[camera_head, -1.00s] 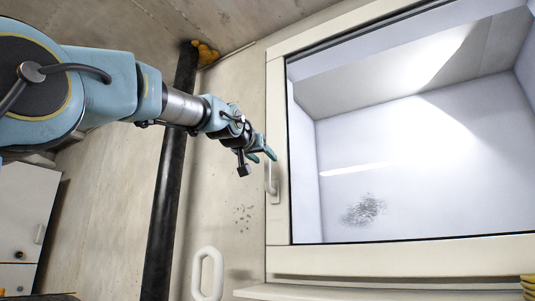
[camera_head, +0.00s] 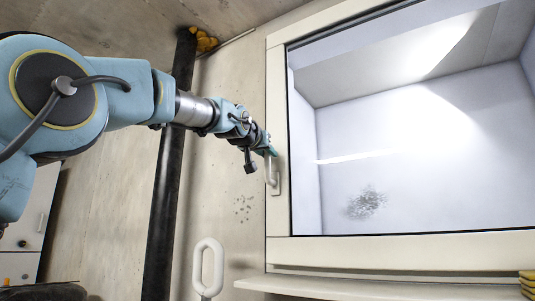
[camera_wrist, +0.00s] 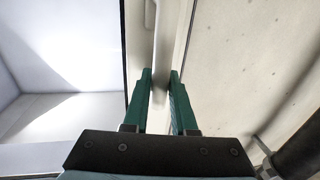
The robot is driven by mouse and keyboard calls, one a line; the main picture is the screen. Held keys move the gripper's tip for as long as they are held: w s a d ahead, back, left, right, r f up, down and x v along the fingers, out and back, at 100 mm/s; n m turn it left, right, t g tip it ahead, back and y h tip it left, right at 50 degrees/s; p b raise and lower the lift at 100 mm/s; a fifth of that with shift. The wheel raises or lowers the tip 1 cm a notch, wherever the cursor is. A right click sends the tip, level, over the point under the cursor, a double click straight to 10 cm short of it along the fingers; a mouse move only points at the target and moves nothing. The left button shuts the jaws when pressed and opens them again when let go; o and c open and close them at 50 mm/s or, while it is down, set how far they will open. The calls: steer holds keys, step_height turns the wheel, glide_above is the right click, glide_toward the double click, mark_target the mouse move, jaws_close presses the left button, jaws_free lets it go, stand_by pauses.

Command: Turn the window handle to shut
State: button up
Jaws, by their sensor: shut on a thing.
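The window handle (camera_head: 274,184) is a pale lever on the left side of the cream window frame (camera_head: 400,250). In the head view it stands roughly upright, along the frame member. My gripper (camera_head: 271,152) is at the upper end of the lever. In the wrist view the green fingers of my gripper (camera_wrist: 160,76) stand on both sides of the handle (camera_wrist: 161,55) and are shut on it. The lever's end is between the fingers. Some of the upper lever is hidden by my fingers in the head view.
A dark vertical pipe (camera_head: 167,200) runs along the wall behind my arm. A white loop-shaped grip (camera_head: 208,268) stands at lower centre, below the handle. A pale sill (camera_head: 330,288) juts out under the window, with yellow folded items (camera_head: 528,285) at its right end.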

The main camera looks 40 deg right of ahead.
jaws_close()
stand_by(0.5)
steer(key=shift+s, duration=0.1)
stand_by(0.4)
